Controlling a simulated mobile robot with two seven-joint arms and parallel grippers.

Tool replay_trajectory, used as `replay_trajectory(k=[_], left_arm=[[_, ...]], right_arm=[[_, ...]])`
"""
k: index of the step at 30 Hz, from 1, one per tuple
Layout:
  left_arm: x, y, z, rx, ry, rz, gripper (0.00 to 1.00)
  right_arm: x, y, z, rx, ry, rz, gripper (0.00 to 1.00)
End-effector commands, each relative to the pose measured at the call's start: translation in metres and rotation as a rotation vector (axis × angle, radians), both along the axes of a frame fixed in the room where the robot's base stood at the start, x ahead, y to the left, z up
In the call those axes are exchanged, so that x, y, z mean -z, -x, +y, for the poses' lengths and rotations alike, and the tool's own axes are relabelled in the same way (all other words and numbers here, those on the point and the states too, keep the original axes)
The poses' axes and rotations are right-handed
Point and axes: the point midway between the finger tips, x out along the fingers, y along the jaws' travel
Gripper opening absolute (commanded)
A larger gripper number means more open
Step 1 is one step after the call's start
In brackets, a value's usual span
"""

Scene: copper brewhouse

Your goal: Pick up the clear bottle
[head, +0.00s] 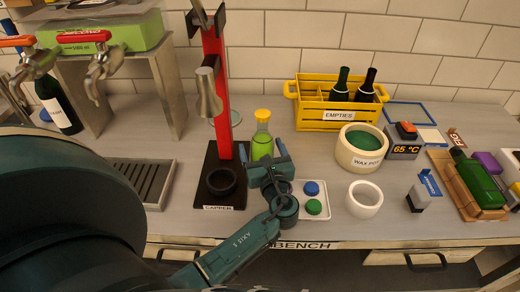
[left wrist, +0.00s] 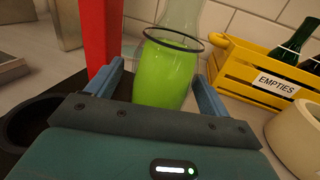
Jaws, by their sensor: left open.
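The clear bottle (head: 262,142) stands upright on the bench, to the right of the red capper post, with bright green liquid inside and a yellow cap. In the left wrist view the bottle (left wrist: 168,72) fills the space between my fingers, with a dark ring around it near the top of the liquid; its cap is out of that frame. My left gripper (head: 262,154) is open at the bottle's near side, one finger to each side of its lower part. Visible gaps show beside the bottle; I cannot tell whether either finger touches it. The bottle's base is hidden behind the gripper.
The red capper (head: 216,90) stands close on the left. A yellow EMPTIES crate (head: 335,115) holds dark bottles behind right.

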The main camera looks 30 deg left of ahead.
Motion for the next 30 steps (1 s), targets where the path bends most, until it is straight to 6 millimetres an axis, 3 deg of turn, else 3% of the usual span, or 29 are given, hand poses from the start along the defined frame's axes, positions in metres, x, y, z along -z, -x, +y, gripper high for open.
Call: replay_trajectory(k=[4,23,30], left_arm=[[-0.0001,0.0001,-0.0002,0.000,0.000,0.000,0.80],[-0.0004,-0.0002,0.0001,0.001,-0.001,-0.001,0.28],[-0.0039,-0.0008,0.0003,0.000,-0.002,-0.005,0.28]], right_arm=[[-0.0003,0.0000,-0.0003,-0.001,0.002,0.000,0.36],[-0.0003,-0.0003,-0.0011,-0.001,0.003,-0.001,0.36],[-0.0010,-0.0006,-0.0004,0.001,0.000,-0.001,0.36]])
